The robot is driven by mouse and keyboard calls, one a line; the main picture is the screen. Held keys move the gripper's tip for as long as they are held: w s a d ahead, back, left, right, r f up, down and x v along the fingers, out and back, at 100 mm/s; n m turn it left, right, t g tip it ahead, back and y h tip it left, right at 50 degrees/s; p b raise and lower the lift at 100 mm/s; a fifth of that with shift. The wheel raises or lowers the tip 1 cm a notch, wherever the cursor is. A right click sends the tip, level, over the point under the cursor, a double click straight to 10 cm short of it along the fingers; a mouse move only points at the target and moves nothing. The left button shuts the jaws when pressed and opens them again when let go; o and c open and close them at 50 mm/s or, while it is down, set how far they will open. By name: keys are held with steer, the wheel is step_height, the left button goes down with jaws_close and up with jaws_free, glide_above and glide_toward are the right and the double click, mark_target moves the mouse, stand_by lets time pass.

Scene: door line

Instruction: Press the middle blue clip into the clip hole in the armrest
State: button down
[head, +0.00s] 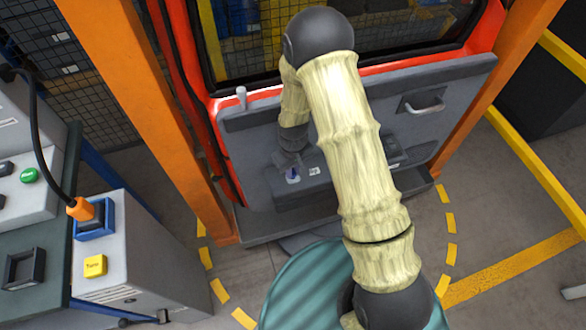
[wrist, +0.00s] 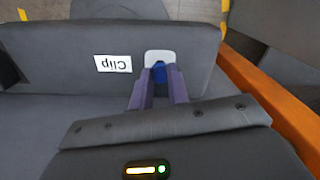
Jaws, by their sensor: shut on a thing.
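The blue clip (wrist: 159,73) is between the tips of my gripper's two fingers (wrist: 161,80) in the wrist view. My gripper is shut on it. The clip is over the lower part of a pale rounded plate (wrist: 160,56) on the dark grey armrest (wrist: 60,45). The fingers and clip hide the clip hole, and I cannot tell how deep the clip is in it. In the head view, my gripper (head: 291,168) is at the left part of the armrest (head: 320,190), with a bit of blue showing.
The orange-framed door (head: 240,190) has a grey panel with a pull handle (head: 422,106) at right. Orange posts (head: 150,110) flank the door. A bench with boxes (head: 120,245) and a corded orange plug (head: 82,208) stands at left. Yellow dashes mark the floor.

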steer(key=shift+f+b, duration=0.6)
steer(key=shift+f, duration=0.35)
stand_by(0.6)
steer(key=c, duration=1.3)
jaws_free()
steer(key=shift+r, duration=0.15)
step_height(320, 180, up, 17)
steer(key=shift+r+b, duration=0.1)
steer(key=shift+b, duration=0.5)
